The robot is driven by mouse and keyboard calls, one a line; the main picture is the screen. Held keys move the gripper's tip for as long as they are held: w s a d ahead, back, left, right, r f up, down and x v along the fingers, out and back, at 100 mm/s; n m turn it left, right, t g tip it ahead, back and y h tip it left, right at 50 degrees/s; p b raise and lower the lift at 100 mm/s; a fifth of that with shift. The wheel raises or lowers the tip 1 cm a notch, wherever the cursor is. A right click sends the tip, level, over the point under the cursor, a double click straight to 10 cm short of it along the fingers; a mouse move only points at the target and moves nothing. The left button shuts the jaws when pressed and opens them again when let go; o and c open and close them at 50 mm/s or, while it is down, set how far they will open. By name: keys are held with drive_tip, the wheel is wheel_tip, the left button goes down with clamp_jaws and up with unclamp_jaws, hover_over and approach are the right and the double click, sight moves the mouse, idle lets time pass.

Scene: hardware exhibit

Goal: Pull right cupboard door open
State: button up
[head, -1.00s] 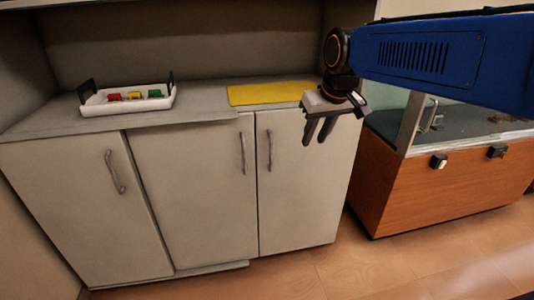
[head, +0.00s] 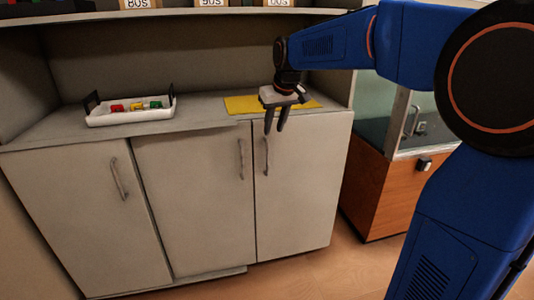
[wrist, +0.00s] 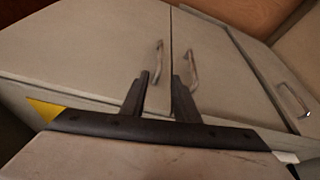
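The right cupboard door (head: 300,190) is a pale grey panel that looks closed, with a curved metal handle (head: 266,155) near its left edge. My gripper (head: 274,129) points down at the counter's front edge, just above that handle. Its two dark fingers are apart with nothing held. In the wrist view the right door's handle (wrist: 158,60) lies ahead, near and partly between the fingertips (wrist: 162,80). I cannot tell how far it is in depth. The middle door's handle (wrist: 192,70) shows just past the other finger.
The middle door (head: 195,200) and left door (head: 75,210) look closed. The counter holds a white tray (head: 130,118) with small coloured pieces and a yellow mat (head: 242,104). A wooden cabinet with a glass case (head: 385,195) stands at right. The floor in front is clear.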

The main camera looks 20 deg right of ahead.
drive_tip(key=x, duration=1.3)
drive_tip(key=shift+f, duration=0.4)
drive_tip(key=shift+a, duration=0.1)
drive_tip(key=shift+c, duration=0.7)
clamp_jaws()
